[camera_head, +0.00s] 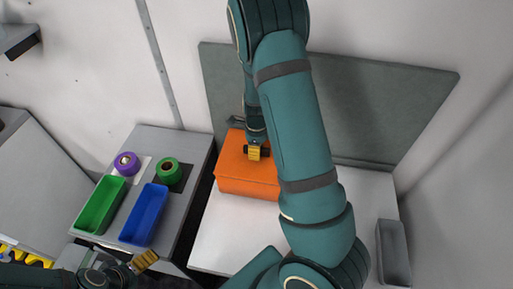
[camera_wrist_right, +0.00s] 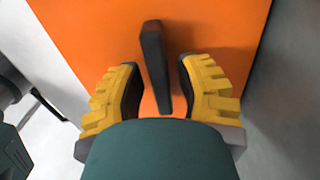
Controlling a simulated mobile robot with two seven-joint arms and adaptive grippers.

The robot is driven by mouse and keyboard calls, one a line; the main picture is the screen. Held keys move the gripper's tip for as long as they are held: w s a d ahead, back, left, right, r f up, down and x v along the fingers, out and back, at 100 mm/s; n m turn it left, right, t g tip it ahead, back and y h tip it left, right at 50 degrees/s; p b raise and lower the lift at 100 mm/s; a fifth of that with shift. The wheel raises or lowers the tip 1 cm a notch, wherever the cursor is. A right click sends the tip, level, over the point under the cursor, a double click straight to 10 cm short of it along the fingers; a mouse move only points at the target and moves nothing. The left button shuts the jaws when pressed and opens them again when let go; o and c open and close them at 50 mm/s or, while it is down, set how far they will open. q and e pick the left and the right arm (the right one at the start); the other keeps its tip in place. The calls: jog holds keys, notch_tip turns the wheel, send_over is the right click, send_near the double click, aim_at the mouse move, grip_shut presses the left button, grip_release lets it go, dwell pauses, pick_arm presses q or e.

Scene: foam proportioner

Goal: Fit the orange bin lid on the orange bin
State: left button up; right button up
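An orange box shape (camera_head: 245,180) stands on the white table under my right arm. Its flat orange top (camera_wrist_right: 110,25) fills much of the right wrist view and carries a dark bar handle (camera_wrist_right: 153,60). I cannot tell whether the top is a separate lid seated on the bin. My right gripper (camera_head: 257,153) is over this top. In the wrist view its yellow fingers (camera_wrist_right: 160,92) are apart, one on each side of the handle, with gaps showing. My left gripper (camera_head: 145,261) is at the lower left, away from the orange box; its opening is unclear.
A grey table (camera_head: 190,141) at left holds a green tray (camera_head: 99,206), a blue tray (camera_head: 143,214), a purple roll (camera_head: 127,164) and a green roll (camera_head: 169,171). A grey bin (camera_head: 393,252) stands at right. A grey panel (camera_head: 400,90) leans behind the white table (camera_head: 215,235).

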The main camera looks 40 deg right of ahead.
jog(key=shift+r, duration=0.1)
jog(key=shift+r, duration=0.3)
notch_tip(320, 180, up, 7)
jog(key=shift+r+p, duration=0.2)
jog(key=shift+p, duration=0.85)
jog(key=shift+r, duration=0.3)
